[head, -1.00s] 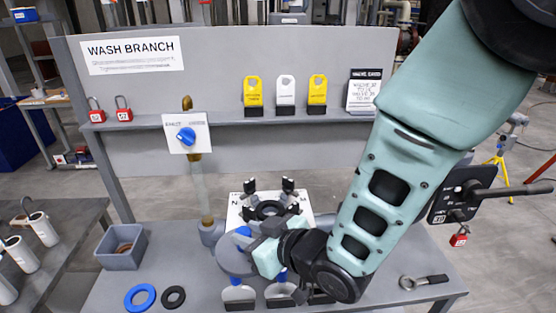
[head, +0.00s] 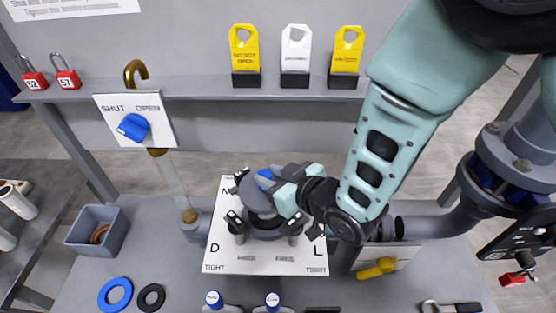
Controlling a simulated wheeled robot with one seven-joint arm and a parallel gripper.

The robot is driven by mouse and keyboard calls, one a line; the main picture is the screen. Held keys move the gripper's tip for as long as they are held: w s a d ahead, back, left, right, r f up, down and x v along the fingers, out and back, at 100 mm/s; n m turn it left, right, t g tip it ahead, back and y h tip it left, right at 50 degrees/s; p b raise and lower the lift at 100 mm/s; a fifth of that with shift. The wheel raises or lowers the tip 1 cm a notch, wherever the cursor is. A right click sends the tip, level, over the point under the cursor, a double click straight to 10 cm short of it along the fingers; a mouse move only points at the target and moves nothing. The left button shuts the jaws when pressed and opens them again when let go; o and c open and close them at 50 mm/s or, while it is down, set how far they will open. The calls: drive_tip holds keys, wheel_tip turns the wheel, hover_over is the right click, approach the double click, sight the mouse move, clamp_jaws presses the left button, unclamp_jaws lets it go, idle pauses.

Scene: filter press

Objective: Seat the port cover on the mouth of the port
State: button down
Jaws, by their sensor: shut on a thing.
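The port cover (head: 256,194) is a grey disc with a blue part on it. My gripper (head: 276,182) has its teal fingers shut on it from the right. The cover is over the port (head: 264,226), a dark round mouth with several black-knobbed clamps around it. The cover overlaps the far side of the mouth in the picture and looks tilted. I cannot tell whether it touches the rim. My gripper and wrist hide part of the cover and of the port's right side.
A white plate (head: 226,256) with letters lies around the port. A blue ring (head: 115,294), a black ring (head: 151,298) and a grey bin (head: 98,232) are at the left. A yellow-handled valve (head: 376,269) is at the right. Blue-capped bottles (head: 213,300) stand at the front edge.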

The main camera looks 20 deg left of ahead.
drive_tip(key=shift+w+f, duration=0.15)
drive_tip(key=shift+f, duration=0.1)
drive_tip(key=shift+f+b, duration=1.65)
drive_tip(key=shift+f, duration=1.55)
drive_tip(key=shift+f+b, duration=0.5)
drive_tip(key=shift+b, duration=0.1)
drive_tip(key=c, duration=1)
unclamp_jaws()
drive_tip(key=shift+f, duration=0.1)
